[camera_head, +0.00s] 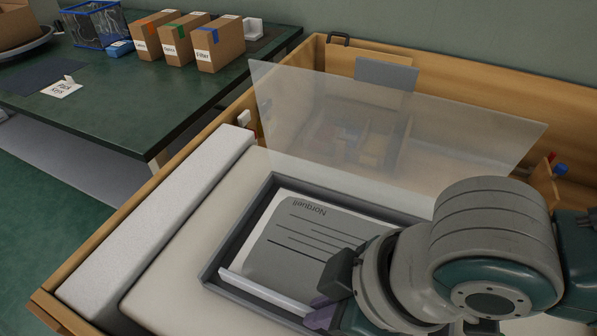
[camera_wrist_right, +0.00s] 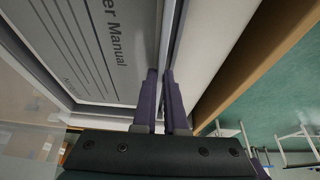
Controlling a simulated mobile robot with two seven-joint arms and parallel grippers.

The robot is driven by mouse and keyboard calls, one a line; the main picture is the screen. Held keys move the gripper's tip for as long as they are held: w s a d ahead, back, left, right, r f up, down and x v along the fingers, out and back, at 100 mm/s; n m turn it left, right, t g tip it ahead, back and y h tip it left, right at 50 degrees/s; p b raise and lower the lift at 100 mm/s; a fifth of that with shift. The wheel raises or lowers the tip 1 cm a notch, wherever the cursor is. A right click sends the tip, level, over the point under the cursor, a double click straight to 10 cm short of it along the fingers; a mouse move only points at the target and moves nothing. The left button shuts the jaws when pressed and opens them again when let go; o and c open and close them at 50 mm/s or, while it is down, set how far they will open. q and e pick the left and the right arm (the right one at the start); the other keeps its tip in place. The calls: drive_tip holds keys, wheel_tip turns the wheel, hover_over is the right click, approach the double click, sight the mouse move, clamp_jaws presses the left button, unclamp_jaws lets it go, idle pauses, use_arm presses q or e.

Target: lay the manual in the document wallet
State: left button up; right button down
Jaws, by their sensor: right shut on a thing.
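The manual (camera_head: 318,244), a grey-covered booklet with white margins, dark lines and "Norquell" on it, lies within the dark grey rim of the document wallet (camera_head: 238,222). A pale raised strip (camera_head: 262,291) runs along its near edge. A clear flap (camera_head: 300,112) stands tilted up behind the wallet. In the wrist view my right gripper (camera_wrist_right: 166,100) is shut on the manual's edge, beside the printed cover (camera_wrist_right: 95,50). Whether the manual rests flat underneath is hidden. My left gripper is out of view.
The wallet sits in cream padding (camera_head: 170,262) inside a wooden crate (camera_head: 72,313), with a white foam strip (camera_head: 150,220) at its left. A green table (camera_head: 120,110) at the upper left bears several boxes (camera_head: 218,46) and a blue-edged bin (camera_head: 95,25).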

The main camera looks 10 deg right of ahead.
drive_tip(key=shift+f, duration=0.45)
idle(0.3)
drive_tip(key=c, duration=0.9)
unclamp_jaws()
drive_tip(key=shift+r, duration=0.1)
wheel_tip(320, 180, up, 3)
drive_tip(key=p, duration=0.2)
drive_tip(key=shift+p, duration=0.4)
wheel_tip(320, 180, up, 7)
drive_tip(key=p, duration=0.8)
